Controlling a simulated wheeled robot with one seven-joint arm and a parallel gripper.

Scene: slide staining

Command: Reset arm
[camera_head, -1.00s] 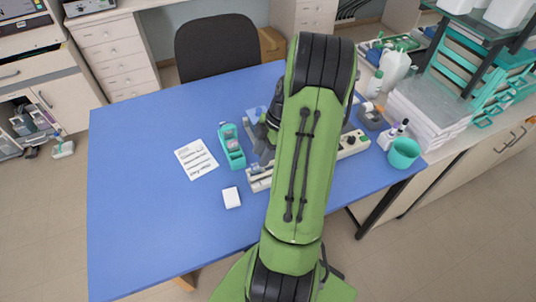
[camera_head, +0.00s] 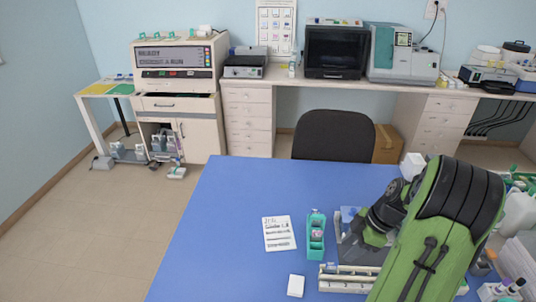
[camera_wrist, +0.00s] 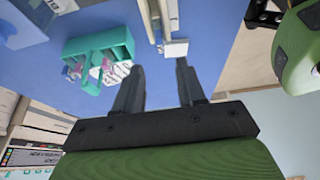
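In the head view my green arm rises at the lower right and hides my gripper behind it. In the wrist view my gripper (camera_wrist: 160,66) has its two dark fingers apart, with nothing between them. In the head view the teal holder (camera_head: 316,243) stands on the blue table (camera_head: 232,215), left of my arm.
A printed sheet (camera_head: 279,233) lies left of the teal holder. A small white box (camera_head: 296,286) and a pale long rack (camera_head: 343,280) are in front. A black chair (camera_head: 334,136) stands behind the table. The table's left part is clear.

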